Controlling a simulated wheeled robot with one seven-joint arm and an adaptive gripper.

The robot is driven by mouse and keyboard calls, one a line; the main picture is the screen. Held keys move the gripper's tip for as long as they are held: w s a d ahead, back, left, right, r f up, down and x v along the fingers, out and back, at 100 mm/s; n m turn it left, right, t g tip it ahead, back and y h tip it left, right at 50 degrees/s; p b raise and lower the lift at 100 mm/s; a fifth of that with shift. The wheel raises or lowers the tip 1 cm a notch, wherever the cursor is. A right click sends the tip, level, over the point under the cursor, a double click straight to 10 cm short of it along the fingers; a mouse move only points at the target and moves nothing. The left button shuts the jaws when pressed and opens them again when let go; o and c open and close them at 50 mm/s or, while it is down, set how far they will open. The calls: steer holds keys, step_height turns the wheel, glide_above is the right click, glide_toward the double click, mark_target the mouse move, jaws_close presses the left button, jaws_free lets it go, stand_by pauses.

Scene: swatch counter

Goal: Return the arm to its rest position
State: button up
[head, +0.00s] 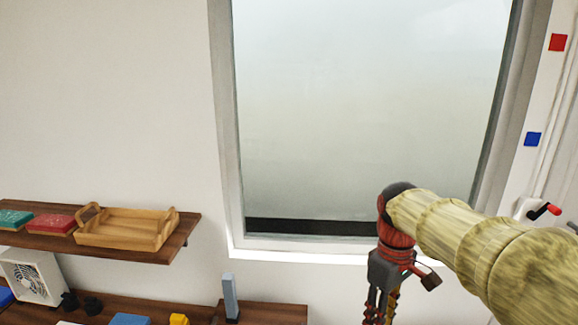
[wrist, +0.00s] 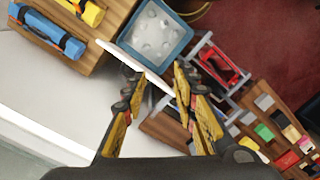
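My arm (head: 455,235) reaches in from the right side of the head view, in front of the window. My gripper (head: 380,312) hangs from its end, pointing down, with its fingertips near or past the lower picture edge. In the wrist view, the two yellow and black fingers of my gripper (wrist: 160,78) stand apart. The gripper is open, and I see nothing held between them. A white panel edge and a wooden surface show beyond the fingers.
In the head view, a wooden shelf (head: 150,254) at left carries a wooden tray (head: 125,228). A white fan (head: 32,276) and a grey-blue upright block (head: 230,297) stand lower. The wrist view shows a blue bin (wrist: 155,35), a red object (wrist: 220,68) in a rack, and several colour swatches.

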steer(key=s+f+m+t+b, duration=0.2)
steer(key=s+f+m+t, duration=0.2)
steer(key=s, duration=1.2)
steer(key=m+t, duration=0.2)
steer(key=m, duration=0.1)
steer(key=shift+a+t+b, duration=0.2)
steer(key=shift+t+b, duration=0.1)
steer(key=shift+b, duration=0.05)
